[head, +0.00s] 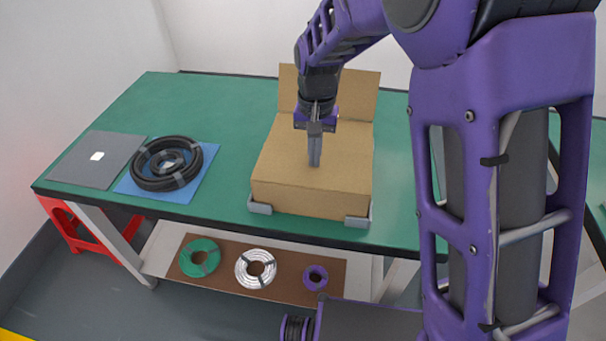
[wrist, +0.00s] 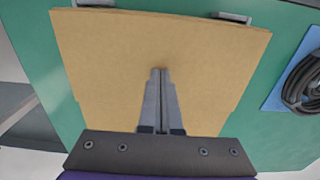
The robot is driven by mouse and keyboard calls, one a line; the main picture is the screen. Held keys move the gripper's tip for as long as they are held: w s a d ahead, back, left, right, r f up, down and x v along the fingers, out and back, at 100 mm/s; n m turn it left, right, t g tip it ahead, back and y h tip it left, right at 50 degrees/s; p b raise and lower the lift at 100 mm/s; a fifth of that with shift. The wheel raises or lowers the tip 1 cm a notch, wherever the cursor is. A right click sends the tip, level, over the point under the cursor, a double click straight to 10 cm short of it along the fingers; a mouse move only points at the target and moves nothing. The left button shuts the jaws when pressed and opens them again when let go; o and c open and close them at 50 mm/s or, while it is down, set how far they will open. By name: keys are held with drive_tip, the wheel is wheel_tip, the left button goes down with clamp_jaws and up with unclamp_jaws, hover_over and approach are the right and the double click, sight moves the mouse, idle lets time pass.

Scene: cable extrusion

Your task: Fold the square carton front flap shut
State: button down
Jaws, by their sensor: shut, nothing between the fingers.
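The square carton (head: 309,196) sits on the green table, its front face toward me. A flat cardboard panel (head: 283,158) covers its top, and no flap sticks out at the front. The back flap (head: 357,92) stands up at the far side. My gripper (head: 314,164) points down over the middle of the top panel, shut and empty. In the wrist view my gripper (wrist: 160,72) is over the same panel (wrist: 110,60). I cannot tell whether the fingertips touch it.
Grey corner brackets (head: 259,208) hold the carton's front corners. Left on the table are a black cable coil (head: 146,178) on a blue mat (head: 128,187) and a grey panel (head: 78,166). Green, silver and purple coils lie on the lower shelf. The table's back left is clear.

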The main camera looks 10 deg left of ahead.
wheel_tip(320, 180, up, 10)
drive_tip(key=p, duration=0.8)
